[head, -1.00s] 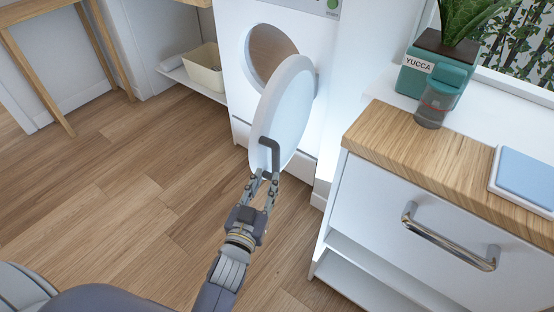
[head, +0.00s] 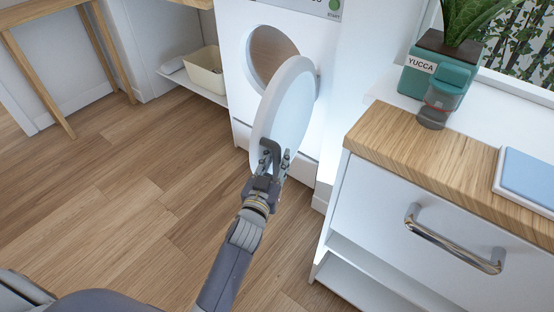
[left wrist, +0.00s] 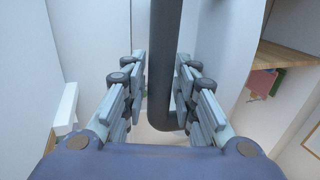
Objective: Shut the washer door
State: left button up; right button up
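The white washer (head: 300,25) stands at the back with its round door (head: 285,110) swung wide open, showing the dark round opening (head: 268,52). A dark grey bar handle (head: 270,147) is on the door's near face. My left gripper (head: 275,162) is at this handle. In the left wrist view the handle (left wrist: 163,75) runs between the two fingers, close to the right one, with a narrow gap at the left one. The fingers are apart, around the handle and not clearly clamped. My right gripper is not in view.
A counter (head: 430,150) with a wooden top and a chrome drawer handle (head: 453,240) stands at the right. The wooden floor at left is clear.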

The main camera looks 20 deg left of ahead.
pick_arm(q)
jog(key=shift+w, duration=0.15)
grip_shut()
jog(key=shift+a, duration=0.1)
